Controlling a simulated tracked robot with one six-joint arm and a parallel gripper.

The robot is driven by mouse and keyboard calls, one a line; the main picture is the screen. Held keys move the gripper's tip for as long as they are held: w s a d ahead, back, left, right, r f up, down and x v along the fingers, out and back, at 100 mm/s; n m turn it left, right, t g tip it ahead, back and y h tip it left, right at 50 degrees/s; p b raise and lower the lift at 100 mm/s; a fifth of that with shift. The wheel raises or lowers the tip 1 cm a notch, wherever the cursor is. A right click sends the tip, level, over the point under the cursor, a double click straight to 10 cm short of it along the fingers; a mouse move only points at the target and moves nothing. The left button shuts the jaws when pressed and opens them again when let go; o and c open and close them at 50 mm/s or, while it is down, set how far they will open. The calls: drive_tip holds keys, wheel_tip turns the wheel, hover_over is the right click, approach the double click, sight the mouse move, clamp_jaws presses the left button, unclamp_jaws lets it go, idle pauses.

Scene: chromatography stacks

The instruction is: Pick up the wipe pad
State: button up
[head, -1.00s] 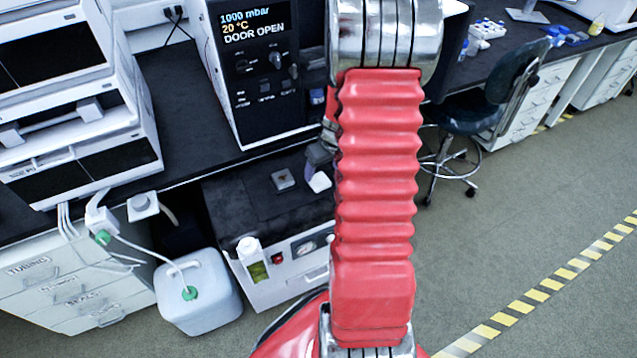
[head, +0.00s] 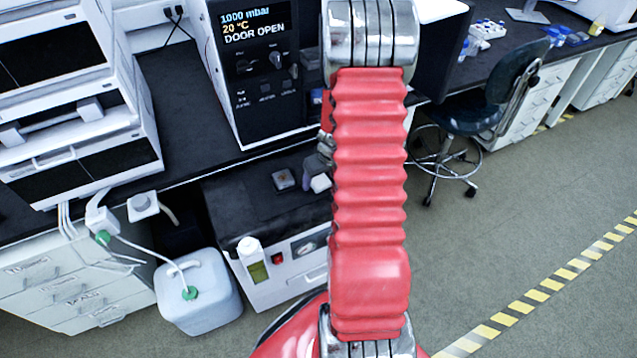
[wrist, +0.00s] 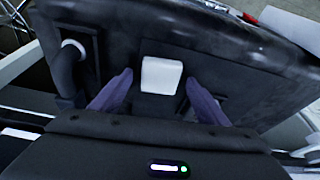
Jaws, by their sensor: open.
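The wipe pad (wrist: 161,75) is a small white block on the dark top of a low unit. In the head view the pad (head: 320,183) shows just left of my red arm, which may cover part of it. My gripper (wrist: 159,80) is open, with one purple finger on each side of the pad in the wrist view. I cannot tell whether the fingers touch it or how high they are above the surface. In the head view my gripper (head: 308,186) is mostly hidden behind my arm.
A small square metal piece (head: 284,180) lies left of the pad. A white-capped bottle (head: 252,260) stands at the unit's front. A black-fronted oven (head: 262,90) reads DOOR OPEN. A white jug (head: 198,295) stands on the floor left. A chair (head: 495,95) stands right.

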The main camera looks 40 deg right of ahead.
sight(320, 181)
drive_tip(key=shift+f, duration=0.2)
drive_tip(key=shift+c, duration=0.5)
drive_tip(key=c, duration=1)
wheel_tip(320, 181, up, 10)
drive_tip(key=shift+r, duration=0.1)
idle(0.3)
idle(0.4)
